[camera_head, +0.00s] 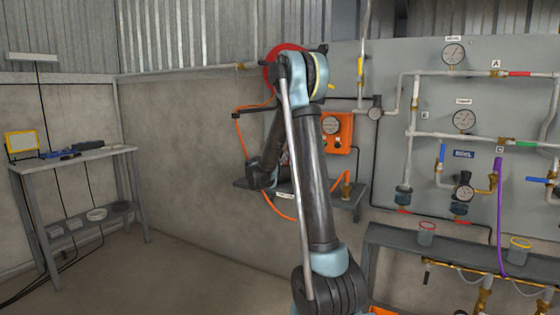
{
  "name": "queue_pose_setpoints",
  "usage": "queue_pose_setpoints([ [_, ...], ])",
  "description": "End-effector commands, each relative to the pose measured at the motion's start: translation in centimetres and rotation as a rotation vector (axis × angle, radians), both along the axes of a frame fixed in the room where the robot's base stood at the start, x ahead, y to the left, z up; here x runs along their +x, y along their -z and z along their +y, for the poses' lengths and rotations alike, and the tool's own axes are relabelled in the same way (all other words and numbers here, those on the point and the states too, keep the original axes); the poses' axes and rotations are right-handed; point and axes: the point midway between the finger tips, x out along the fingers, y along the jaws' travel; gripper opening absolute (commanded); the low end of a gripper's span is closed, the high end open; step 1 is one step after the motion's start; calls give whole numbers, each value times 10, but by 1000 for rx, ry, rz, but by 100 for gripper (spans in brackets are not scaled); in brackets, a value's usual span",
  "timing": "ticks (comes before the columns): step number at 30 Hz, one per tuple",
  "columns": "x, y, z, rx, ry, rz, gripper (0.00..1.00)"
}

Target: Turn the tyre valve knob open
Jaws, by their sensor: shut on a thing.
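My arm rises through the middle of the view and bends back down at the elbow, its wrist ending above a grey wall shelf (350,203). My gripper is hidden behind my own arm, so I cannot see its fingers or what they touch. An orange panel (346,128) with a round gauge (331,125) hangs just right of my arm, with small fittings below the gauge. I cannot make out a tyre valve knob for sure; it may be behind my arm. A brass and orange fitting (346,185) stands on the shelf's right end.
A red round reel (272,62) is partly behind my elbow, and an orange hose (240,145) loops along the wall. A grey board (440,100) with pipes, gauges and valves fills the right. A workbench (80,158) stands left. The floor between is clear.

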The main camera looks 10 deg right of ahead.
Motion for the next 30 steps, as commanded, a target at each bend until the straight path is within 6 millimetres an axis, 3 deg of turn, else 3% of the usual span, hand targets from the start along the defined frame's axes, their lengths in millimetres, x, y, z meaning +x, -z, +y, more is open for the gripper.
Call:
queue_pose_setpoints([
  [1, 1, -1, 0, -3, -1, -1, 0],
  [2, 2, -1, 0, -3, -1, -1, 28],
  [4, 1, -1, 0, -3, -1, -1, 44],
  [17, -3, -1, 3, -1, -1, -1, 44],
  [30, -64, 0, 44, -1, -4, 0, 44],
])
